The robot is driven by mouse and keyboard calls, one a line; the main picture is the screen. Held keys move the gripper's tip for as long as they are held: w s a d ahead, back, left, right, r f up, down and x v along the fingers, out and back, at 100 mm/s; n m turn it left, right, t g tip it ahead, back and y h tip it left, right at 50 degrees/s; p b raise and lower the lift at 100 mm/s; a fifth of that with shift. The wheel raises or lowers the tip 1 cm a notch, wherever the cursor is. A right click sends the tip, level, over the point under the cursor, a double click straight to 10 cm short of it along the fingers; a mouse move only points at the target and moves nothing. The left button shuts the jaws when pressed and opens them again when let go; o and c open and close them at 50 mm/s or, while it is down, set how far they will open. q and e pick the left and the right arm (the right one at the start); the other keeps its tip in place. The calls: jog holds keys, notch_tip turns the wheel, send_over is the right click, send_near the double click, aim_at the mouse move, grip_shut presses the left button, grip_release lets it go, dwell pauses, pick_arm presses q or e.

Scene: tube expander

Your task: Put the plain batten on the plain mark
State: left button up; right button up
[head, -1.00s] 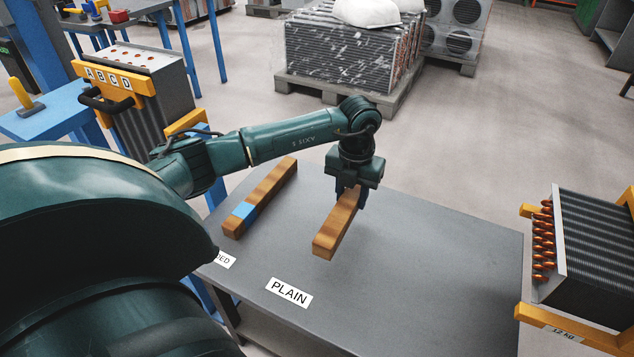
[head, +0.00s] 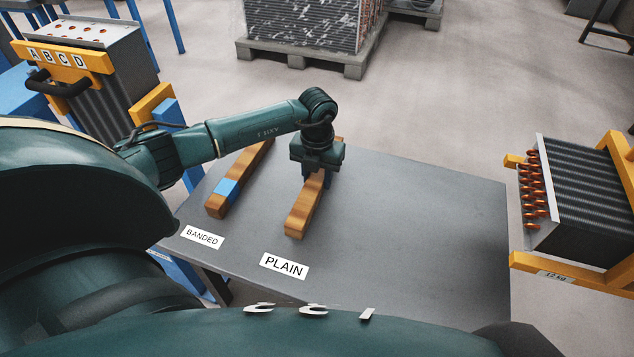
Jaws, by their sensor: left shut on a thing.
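The plain batten (head: 300,214), a bare brown wooden bar, is gripped by my left gripper (head: 316,178) over the grey table. Its near end lies just behind the white PLAIN label (head: 284,266). It is at or very close to the table top; I cannot tell if it touches. My left gripper points down and is shut on it, hiding its middle. A second batten with a blue band (head: 226,190) lies to the left, behind the BANDED label (head: 202,237). My right gripper is not in view.
The grey table (head: 420,230) is clear to the right of the held batten. A finned coil unit (head: 580,200) in a yellow frame stands off its right edge. Another finned unit (head: 100,105) marked A B C D stands at left. A loaded pallet (head: 300,58) stands behind.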

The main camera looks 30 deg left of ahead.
pick_arm(q)
notch_tip(320, 180, down, 2)
jog(key=shift+f, duration=0.15)
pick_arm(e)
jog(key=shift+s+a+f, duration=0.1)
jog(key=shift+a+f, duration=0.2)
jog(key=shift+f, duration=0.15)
pick_arm(q)
jog(key=shift+f, duration=0.2)
jog(key=o, duration=1.1)
jog(key=shift+r, duration=0.1)
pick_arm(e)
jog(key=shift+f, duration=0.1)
